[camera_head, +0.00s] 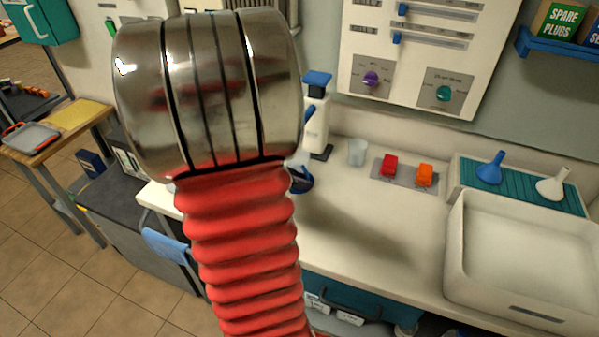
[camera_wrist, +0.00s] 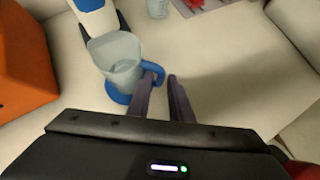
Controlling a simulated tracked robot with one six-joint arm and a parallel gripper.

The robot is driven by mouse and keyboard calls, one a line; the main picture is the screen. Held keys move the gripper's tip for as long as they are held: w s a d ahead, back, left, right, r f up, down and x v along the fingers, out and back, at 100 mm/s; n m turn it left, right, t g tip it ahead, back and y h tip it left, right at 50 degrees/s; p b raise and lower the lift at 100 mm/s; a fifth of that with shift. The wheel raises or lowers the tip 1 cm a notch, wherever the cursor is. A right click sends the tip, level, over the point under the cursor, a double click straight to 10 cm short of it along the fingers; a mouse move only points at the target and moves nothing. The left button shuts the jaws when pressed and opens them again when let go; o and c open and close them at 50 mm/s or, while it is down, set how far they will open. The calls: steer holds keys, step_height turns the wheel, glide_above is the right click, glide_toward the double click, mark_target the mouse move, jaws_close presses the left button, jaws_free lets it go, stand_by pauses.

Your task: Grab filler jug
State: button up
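The filler jug (camera_wrist: 118,62) is a translucent grey jug with a blue handle (camera_wrist: 154,73) and blue base, standing upright on the white counter in the wrist view. My gripper (camera_wrist: 162,80) is open, its two dark fingers apart. The left fingertip is at the handle, overlapping it in the picture; the right finger is clear to its right. I cannot tell whether the handle lies between the fingers. In the head view my arm hides most of the jug; a blue part (camera_head: 302,180), probably its, shows beside the arm.
A white bottle with a blue top (camera_head: 315,118) stands behind the jug. A clear cup (camera_head: 357,152) and a tray with red and orange pieces (camera_head: 405,174) are to its right. A white sink (camera_head: 525,250) is at right. An orange object (camera_wrist: 22,65) is left in the wrist view.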

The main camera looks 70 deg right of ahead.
steer(key=shift+s+d+f, duration=0.2)
steer(key=shift+d+f, duration=0.05)
steer(key=shift+f, duration=0.05)
stand_by(0.4)
jaws_close()
